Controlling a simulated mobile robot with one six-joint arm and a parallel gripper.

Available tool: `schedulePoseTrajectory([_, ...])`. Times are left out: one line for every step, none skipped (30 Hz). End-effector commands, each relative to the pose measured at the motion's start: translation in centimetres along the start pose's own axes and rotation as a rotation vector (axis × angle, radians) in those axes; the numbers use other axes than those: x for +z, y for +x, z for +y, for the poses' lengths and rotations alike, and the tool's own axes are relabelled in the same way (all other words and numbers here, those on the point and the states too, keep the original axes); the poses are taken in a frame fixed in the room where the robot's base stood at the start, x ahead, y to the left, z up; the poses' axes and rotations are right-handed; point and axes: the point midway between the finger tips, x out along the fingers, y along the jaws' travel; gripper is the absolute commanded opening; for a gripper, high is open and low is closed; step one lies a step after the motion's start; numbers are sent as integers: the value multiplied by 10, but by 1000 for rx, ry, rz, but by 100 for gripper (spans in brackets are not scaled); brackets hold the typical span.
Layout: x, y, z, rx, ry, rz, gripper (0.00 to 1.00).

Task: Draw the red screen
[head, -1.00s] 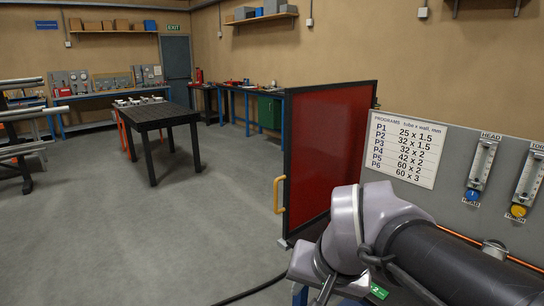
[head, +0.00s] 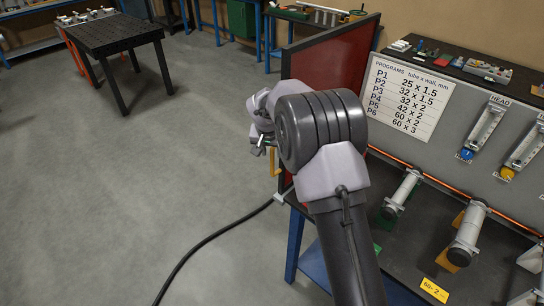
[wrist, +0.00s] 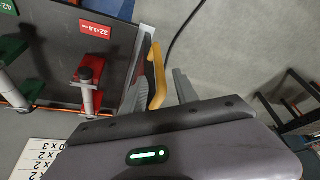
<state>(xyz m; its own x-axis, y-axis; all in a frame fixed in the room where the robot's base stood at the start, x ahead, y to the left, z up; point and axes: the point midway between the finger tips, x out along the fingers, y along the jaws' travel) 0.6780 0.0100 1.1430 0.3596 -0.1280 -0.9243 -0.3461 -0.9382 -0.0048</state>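The red screen (head: 318,72) is a dark-framed red panel standing at the left end of the bench in the head view. My arm covers its lower part. Its yellow handle (head: 274,162) shows in part just below my gripper (head: 260,140). In the wrist view the yellow handle (wrist: 157,78) lies in the image between the two grey fingers of my gripper (wrist: 164,84), close beside the left finger. A gap shows between the handle and the right finger. The fingers are apart; whether the handle is fully between them in depth I cannot tell.
The bench's program board (head: 409,98) stands right of the screen, with tubes on holders (head: 468,235) in front. A black hose (head: 205,243) runs over the floor. The floor between is clear.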

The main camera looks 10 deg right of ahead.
Motion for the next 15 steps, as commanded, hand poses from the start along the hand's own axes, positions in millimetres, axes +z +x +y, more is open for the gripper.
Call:
schedulePoseTrajectory([0, 11, 0, 1, 1, -1, 36])
schedulePoseTrajectory([1, 17, 1, 1, 1, -2, 36])
schedulePoseTrajectory([0, 24, 1, 1, 1, -1, 36])
schedulePoseTrajectory([0, 28, 0, 1, 0, -1, 36])
schedulePoseTrajectory([0, 32, 0, 0, 0, 0, 36])
schedulePoseTrajectory([0, 36, 0, 0, 0, 0, 36])
schedulePoseTrajectory([0, 39, 0, 0, 0, 0, 36])
schedulePoseTrajectory([0, 41, 0, 0, 0, 0, 36])
schedulePoseTrajectory([0, 43, 0, 0, 0, 0, 36])
schedulePoseTrajectory([-1, 44, 0, 0, 0, 1, 36])
schedulePoseTrajectory([-1, 45, 0, 0, 0, 1, 36])
schedulePoseTrajectory([-1, 45, 0, 0, 0, 1, 36])
schedulePoseTrajectory([-1, 46, 0, 0, 0, 1, 36])
schedulePoseTrajectory([-1, 46, 0, 0, 0, 1, 36])
schedulePoseTrajectory([-1, 45, 0, 0, 0, 1, 36])
